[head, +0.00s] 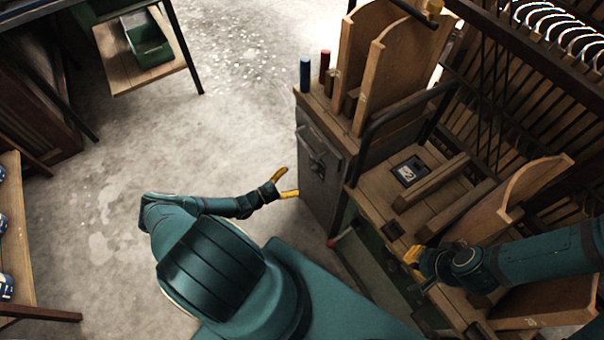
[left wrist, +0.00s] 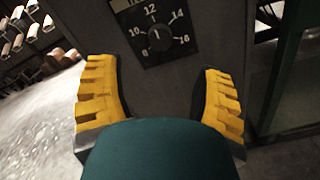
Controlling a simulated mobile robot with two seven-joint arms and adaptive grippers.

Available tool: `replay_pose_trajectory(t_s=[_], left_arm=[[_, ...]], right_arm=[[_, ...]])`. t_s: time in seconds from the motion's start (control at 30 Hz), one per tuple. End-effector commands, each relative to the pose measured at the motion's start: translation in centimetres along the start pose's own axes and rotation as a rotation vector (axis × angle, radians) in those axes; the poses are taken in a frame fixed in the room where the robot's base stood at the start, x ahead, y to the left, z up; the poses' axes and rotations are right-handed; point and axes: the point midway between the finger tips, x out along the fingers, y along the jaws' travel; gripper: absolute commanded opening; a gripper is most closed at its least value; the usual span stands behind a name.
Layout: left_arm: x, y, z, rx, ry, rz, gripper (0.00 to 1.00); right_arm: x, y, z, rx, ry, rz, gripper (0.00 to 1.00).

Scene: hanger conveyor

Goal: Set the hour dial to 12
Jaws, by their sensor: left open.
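The hour dial (left wrist: 160,38) shows in the left wrist view as a round dark knob on a black plate. White numbers 8, 10, 12, 14 and 16 run around it. The knob's short white mark appears to point roughly towards 12. The plate is on the front of a grey cabinet (head: 325,185); I cannot make out the dial in the head view. My left gripper (head: 290,182) is open in front of the cabinet, its yellow fingers to either side below the dial (left wrist: 160,78), apart from the knob. My right gripper (head: 413,255) is over the wooden bench; its opening is unclear.
A blue cylinder (head: 305,75) and a red cylinder (head: 325,63) stand on the cabinet top beside upright wooden boards (head: 390,75). A dark lever handle (head: 318,150) is on the cabinet front. White hangers (head: 550,22) hang at the upper right. The floor left of the cabinet is clear.

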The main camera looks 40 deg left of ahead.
Motion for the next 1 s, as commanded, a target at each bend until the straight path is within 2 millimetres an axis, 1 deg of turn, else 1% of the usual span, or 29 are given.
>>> replay_pose_trajectory(t_s=[0.03,0.1,0.3,1.0], left_arm=[[-0.8,0.0,-0.1,0.001,0.002,0.0,0.68],[-1.7,0.1,-0.1,0.001,0.002,-0.001,0.68],[-2.7,0.0,0.0,0.0,0.0,0.0,0.68],[-2.7,0.0,0.0,0.001,0.001,0.0,0.68]], right_arm=[[0.0,0.0,0.0,0.0,0.0,0.0,0.0],[0.0,0.0,0.0,0.0,0.0,0.0,0.0],[0.0,0.0,0.0,0.0,0.0,0.0,0.0],[0.0,0.0,0.0,0.0,0.0,0.0,0.0]])
